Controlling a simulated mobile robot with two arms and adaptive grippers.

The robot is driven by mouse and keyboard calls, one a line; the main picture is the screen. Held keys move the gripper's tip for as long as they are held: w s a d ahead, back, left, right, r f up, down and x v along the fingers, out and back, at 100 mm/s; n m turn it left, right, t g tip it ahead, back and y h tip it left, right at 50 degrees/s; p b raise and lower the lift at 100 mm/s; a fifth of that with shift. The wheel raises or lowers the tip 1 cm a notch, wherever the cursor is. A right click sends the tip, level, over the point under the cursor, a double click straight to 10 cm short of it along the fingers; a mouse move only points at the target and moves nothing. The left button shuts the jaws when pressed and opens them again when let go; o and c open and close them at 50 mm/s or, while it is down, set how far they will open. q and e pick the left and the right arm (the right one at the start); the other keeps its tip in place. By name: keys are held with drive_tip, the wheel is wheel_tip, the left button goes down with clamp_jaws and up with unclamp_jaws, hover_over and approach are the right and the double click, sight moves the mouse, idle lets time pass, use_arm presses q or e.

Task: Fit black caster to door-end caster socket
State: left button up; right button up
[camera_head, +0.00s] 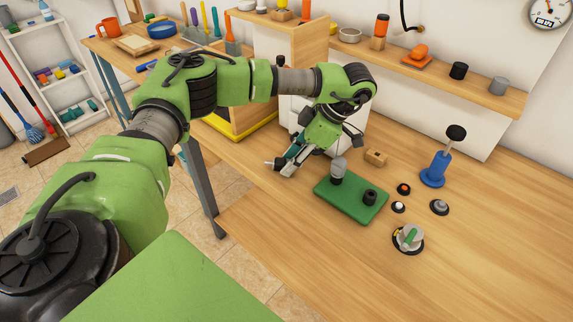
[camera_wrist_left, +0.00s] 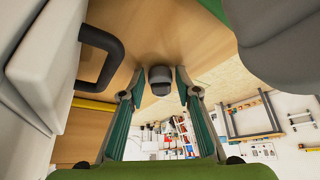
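My left gripper (camera_head: 278,164) is low over the wooden bench, its fingers pointing down and left, left of the green board (camera_head: 350,208). In the left wrist view its two teal fingers (camera_wrist_left: 160,92) are apart. A small dark rounded piece (camera_wrist_left: 160,76) shows between them, with gaps at both sides; I cannot tell whether it is the black caster. On the green board stand a grey rounded cylinder (camera_head: 337,170) and a short black cylinder (camera_head: 370,197). The door-end caster socket cannot be made out. My right gripper is not in view.
A white cabinet stands behind my left arm; its black handle (camera_wrist_left: 100,55) is close to the fingers. The bench's right front is clear.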

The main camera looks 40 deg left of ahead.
use_arm(q)
clamp_jaws()
drive_tip(key=shift+r+p, duration=0.4)
drive_tip(key=shift+r, duration=0.05)
drive_tip(key=shift+r, duration=0.1)
idle(0.4)
drive_tip(key=shift+r+p, duration=1.8)
drive_tip(key=shift+r, duration=0.6)
drive_tip(key=c, duration=0.7)
unclamp_jaws()
drive_tip(key=shift+c, duration=0.2)
